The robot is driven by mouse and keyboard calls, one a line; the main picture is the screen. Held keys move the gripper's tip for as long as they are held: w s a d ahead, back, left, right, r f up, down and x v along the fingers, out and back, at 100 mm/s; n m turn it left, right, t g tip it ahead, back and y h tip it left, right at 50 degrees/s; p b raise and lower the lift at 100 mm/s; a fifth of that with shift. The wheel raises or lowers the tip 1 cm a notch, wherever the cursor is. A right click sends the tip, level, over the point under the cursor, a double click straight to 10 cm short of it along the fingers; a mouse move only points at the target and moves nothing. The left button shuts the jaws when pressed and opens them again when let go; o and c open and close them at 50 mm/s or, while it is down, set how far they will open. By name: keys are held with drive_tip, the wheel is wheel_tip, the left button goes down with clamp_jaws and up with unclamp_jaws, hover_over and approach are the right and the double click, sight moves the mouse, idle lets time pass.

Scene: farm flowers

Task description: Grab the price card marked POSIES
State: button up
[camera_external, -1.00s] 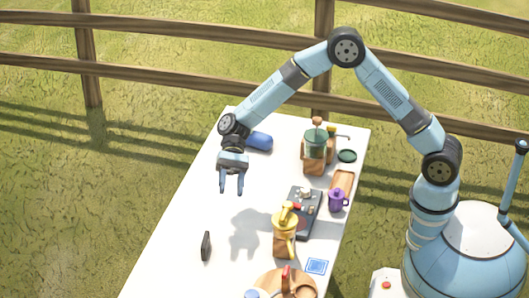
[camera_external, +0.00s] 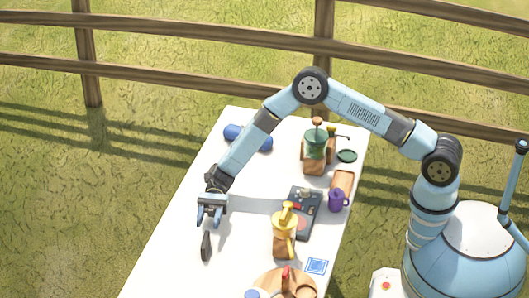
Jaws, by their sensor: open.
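A small dark upright piece (camera_external: 206,246) stands on the left part of the white table. It may be the price card, but no lettering can be read on it, so I cannot confirm POSIES. My gripper (camera_external: 209,221) is open and empty, fingers pointing down, just behind and above the dark piece in the picture. I cannot tell the exact height gap between the fingertips and the piece.
A blue roll (camera_external: 233,132) lies at the back. The front left is clear.

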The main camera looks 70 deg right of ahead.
sight(198, 257)
wheel_tip(198, 257, down, 3)
drive_tip(key=shift+r, duration=0.1)
drive_tip(key=shift+s+a, duration=0.2)
drive_tip(key=shift+a, duration=1.05)
drive_tip(key=shift+s+a, duration=0.15)
drive_tip(key=shift+a, duration=1.1)
drive_tip(key=shift+s+a, duration=0.2)
drive_tip(key=shift+a, duration=1.05)
drive_tip(key=shift+c, duration=0.5)
clamp_jaws()
